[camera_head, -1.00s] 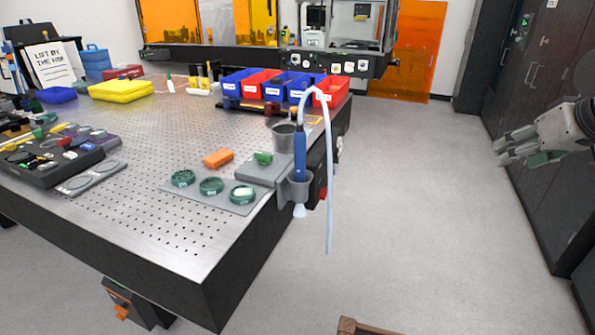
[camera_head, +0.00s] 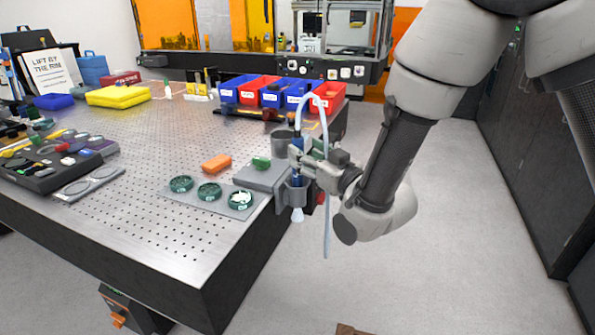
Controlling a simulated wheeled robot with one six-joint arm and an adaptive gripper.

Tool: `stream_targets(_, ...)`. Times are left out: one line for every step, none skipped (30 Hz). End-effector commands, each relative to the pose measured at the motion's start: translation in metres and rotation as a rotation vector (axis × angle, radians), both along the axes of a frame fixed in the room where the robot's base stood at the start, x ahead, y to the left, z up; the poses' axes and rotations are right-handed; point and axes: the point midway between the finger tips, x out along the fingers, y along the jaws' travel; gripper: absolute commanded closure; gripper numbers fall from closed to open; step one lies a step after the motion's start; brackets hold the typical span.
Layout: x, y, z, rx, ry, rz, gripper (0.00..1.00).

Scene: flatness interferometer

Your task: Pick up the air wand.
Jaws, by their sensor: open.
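The air wand (camera_head: 297,172) is a blue upright handle with a pale hose looping up over its top and hanging down its right side. It sits in a grey holder (camera_head: 285,197) on the right edge of the perforated table, its white nozzle showing below. My gripper (camera_head: 298,153) is open at the height of the wand's handle, reaching in from the right. Its fingers overlap the upper handle in the view and hide part of it. I cannot tell whether the fingers touch it.
A grey cup (camera_head: 282,136) sits just behind the wand. Green round parts lie on a grey plate (camera_head: 223,208) to the left, near an orange block (camera_head: 216,164). Blue and red bins (camera_head: 327,98) stand behind. Floor right of the table (camera_head: 460,235) is clear.

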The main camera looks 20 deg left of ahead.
Motion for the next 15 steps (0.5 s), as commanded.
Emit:
stream_targets(0.004,0.007,0.0,0.002,-0.001,0.0,0.49)
stream_targets(0.007,0.011,0.0,0.002,-0.001,0.0,0.49)
stream_targets(0.01,0.018,-0.001,0.002,-0.001,0.0,0.49)
stream_targets(0.013,0.021,-0.001,0.001,-0.001,0.0,0.49)
stream_targets(0.016,0.024,-0.001,0.002,-0.001,-0.001,0.49)
stream_targets(0.019,0.028,-0.001,0.001,-0.001,-0.001,0.49)
stream_targets(0.021,0.03,-0.001,0.001,-0.001,-0.001,0.49)
stream_targets(0.022,0.032,-0.001,0.001,-0.001,-0.001,0.49)
stream_targets(0.024,0.034,-0.001,0.001,-0.001,-0.001,0.49)
stream_targets(0.024,0.034,-0.001,0.0,0.0,-0.001,0.49)
stream_targets(0.024,0.035,-0.001,0.0,0.0,-0.001,0.49)
stream_targets(0.024,0.035,-0.001,0.0,0.0,-0.001,0.49)
stream_targets(0.024,0.035,-0.001,0.0,0.0,-0.001,0.49)
stream_targets(0.024,0.035,-0.001,0.0,0.0,-0.001,0.49)
stream_targets(0.024,0.035,-0.001,0.0,0.0,-0.001,0.49)
